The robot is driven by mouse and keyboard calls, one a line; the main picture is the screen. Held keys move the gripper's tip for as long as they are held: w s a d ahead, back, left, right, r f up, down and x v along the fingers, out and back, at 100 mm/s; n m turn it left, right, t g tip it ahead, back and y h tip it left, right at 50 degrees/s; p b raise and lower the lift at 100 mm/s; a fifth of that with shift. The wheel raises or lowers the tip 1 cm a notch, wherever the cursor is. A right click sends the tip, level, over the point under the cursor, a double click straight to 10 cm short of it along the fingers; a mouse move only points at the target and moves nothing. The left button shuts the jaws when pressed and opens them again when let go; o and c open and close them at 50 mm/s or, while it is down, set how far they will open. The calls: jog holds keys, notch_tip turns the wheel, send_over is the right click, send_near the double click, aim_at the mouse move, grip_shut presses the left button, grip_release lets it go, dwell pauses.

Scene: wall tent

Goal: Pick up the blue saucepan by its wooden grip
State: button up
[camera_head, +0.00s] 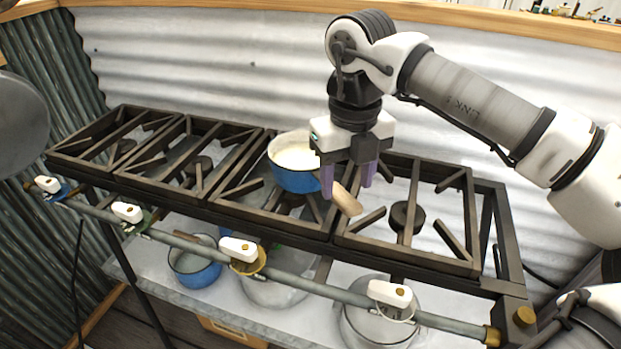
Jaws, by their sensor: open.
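The blue saucepan (293,179) sits upright on a stove grate near the middle of the head view. Its inside is pale. Its wooden grip (346,200) points to the lower right, over the edge between two grates. My gripper (347,186) points down above the handle, just right of the pan. Its two purple fingers are apart and nothing is held between them. The left finger overlaps the pan's right side and the handle's inner end in the picture. I cannot tell whether it touches them.
The black stove (262,190) has several open grates; those to the left and right are empty. A gas pipe (290,283) with white knobs runs along its front. A shelf below holds another blue pan (196,268) and metal pots. A corrugated metal wall (220,60) stands close behind.

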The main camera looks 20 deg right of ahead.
aim_at(343, 195)
jog(key=f+b, duration=0.1)
jog(key=f, duration=0.1)
jog(key=f+b, duration=0.1)
jog(key=f, duration=0.1)
jog(key=shift+w+a+f, duration=0.1)
jog(key=shift+a+f, duration=0.1)
jog(key=shift+f, duration=0.2)
jog(key=shift+r, duration=0.1)
grip_shut()
jog(key=shift+r, duration=0.3)
